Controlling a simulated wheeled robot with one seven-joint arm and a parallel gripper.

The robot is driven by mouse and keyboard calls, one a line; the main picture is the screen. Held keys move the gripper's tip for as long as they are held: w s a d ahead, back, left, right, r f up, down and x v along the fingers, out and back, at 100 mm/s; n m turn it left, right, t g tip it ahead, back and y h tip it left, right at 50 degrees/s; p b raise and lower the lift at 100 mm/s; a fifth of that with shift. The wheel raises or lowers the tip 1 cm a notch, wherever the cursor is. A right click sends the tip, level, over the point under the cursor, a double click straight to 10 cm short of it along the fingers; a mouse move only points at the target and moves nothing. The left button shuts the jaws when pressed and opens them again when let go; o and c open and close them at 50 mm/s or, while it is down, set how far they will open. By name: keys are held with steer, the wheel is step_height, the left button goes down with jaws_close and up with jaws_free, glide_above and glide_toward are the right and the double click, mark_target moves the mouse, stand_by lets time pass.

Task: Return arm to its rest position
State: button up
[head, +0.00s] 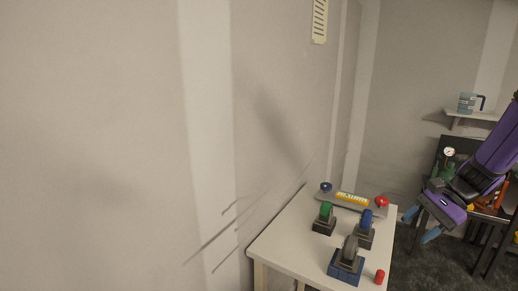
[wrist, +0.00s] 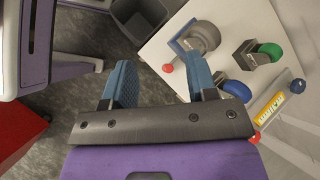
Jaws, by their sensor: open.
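My gripper (head: 421,225) is at the right of the head view, at the end of my purple arm. It is beside the right side of the white table, apart from it. In the wrist view my gripper (wrist: 160,82) shows two blue fingers spread wide with nothing between them. The white table (head: 281,246) carries a grey wheel on a blue base (head: 346,262), a green wheel (head: 325,211) and a blue wheel (head: 365,222). A small red piece (head: 380,276) stands near its right edge.
A grey bar with a yellow label (head: 352,197) and red and blue knobs lies at the table's back. A shelf (head: 473,115) holds a mug (head: 467,102). A dark stand with a gauge (head: 449,152) is behind my arm. The dark floor right of the table is partly clear.

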steer(key=s+a+r+n+t+h, duration=0.2)
steer(key=s+a+r+n+h, duration=0.2)
steer(key=s+r, duration=0.5)
steer(key=s+a+r+n+t+h, duration=0.3)
steer(key=s+a+r+n+h, duration=0.1)
steer(key=s+r+n, duration=0.4)
steer(key=shift+s+a+r+n, duration=0.4)
steer(key=shift+s+a+r, duration=0.45)
steer(key=shift+r, duration=0.1)
